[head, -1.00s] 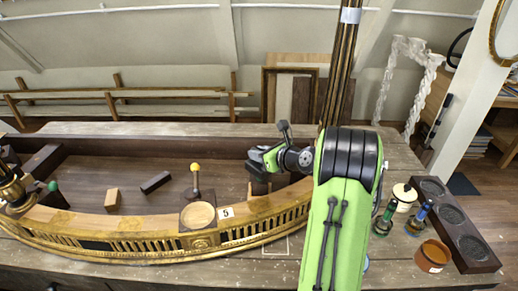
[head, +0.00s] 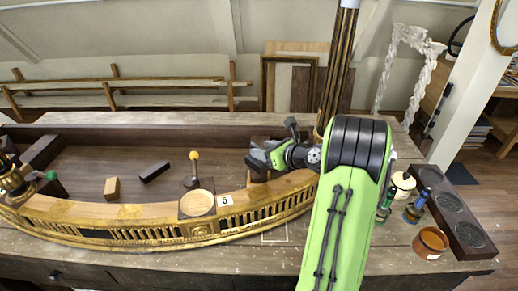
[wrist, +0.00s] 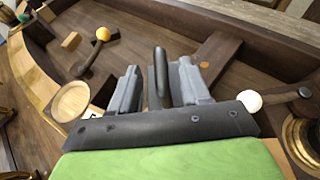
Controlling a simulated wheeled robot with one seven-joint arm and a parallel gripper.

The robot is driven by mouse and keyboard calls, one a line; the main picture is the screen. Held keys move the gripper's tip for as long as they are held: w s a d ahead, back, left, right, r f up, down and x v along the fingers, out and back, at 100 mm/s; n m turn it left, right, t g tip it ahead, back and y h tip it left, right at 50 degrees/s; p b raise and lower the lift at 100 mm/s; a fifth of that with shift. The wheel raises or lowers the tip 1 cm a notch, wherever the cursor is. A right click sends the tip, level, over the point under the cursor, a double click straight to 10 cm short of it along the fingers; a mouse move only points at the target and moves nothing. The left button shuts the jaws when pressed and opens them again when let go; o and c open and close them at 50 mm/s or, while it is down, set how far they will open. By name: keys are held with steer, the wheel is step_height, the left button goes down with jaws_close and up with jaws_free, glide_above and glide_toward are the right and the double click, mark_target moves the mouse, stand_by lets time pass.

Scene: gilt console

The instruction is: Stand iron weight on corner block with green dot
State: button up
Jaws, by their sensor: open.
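My gripper (wrist: 161,85) is open over the right part of the gilt console in the wrist view. It also shows in the head view (head: 258,160). A dark, upright, round-topped piece (wrist: 162,65) stands between its fingers, probably the iron weight. Narrow gaps show beside it, and its base is hidden by my gripper. A green ball (head: 51,175) is at the console's far left, near a dark block (head: 42,151). I cannot tell whether this is the corner block with the green dot. An orange dot (wrist: 204,64) marks a brown bar (wrist: 219,50) right of my gripper.
A yellow-topped lever (head: 194,156) stands behind a round pale pad (head: 197,203). A tan block (head: 111,187) and a dark bar (head: 155,171) lie inside the console. A white ball (wrist: 250,101) is right of my gripper. Bottles and an amber jar (head: 430,243) stand at right.

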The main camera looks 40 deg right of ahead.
steer(key=v, duration=0.9)
steer(key=s+a+r+n+g+y, duration=0.1)
steer(key=s+a+n+g, duration=0.15)
steer(key=a+n, duration=0.7)
steer(key=s+a+r+n+g, duration=0.1)
steer(key=a+n+g, duration=0.2)
steer(key=a+n, duration=0.7)
steer(key=s+a+n+g+h, duration=0.1)
steer(key=s+a+n, duration=0.1)
steer(key=s+n, duration=0.5)
steer(key=s+a+n+g+h, duration=0.1)
steer(key=s+a+n, duration=0.2)
steer(key=s+n, duration=0.5)
steer(key=shift+s+a+r+h, duration=0.2)
steer(key=shift+s+r+h, duration=0.15)
steer(key=shift+s, duration=0.25)
